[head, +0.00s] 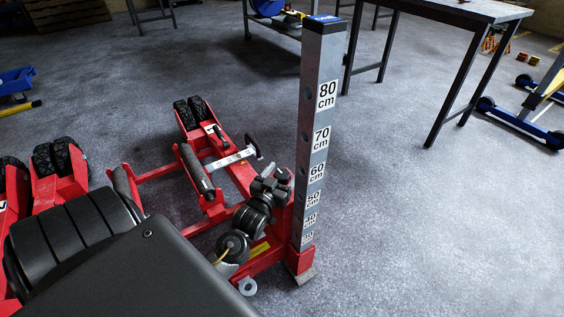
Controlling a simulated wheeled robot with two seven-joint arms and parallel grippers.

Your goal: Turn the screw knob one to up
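The red trolley jack (235,172) stands on the floor left of centre, with red beams, black wheels and a grey handle bar. Its upright grey post (318,140) carries height labels, with 80 cm near the top. My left arm comes in from the lower left, and my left gripper (275,183) is at the post's left side, around the 50 to 60 cm labels. The gripper is small and dark here, and its finger gap does not show clearly. I cannot make out the screw knob; it may be hidden by the gripper. My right gripper is not in view.
A dark-legged table (470,12) stands at the upper right. A blue and yellow wheeled frame (520,125) is at the right edge. More red wheeled parts (58,180) lie at left, near my arm. The floor right of the post is clear.

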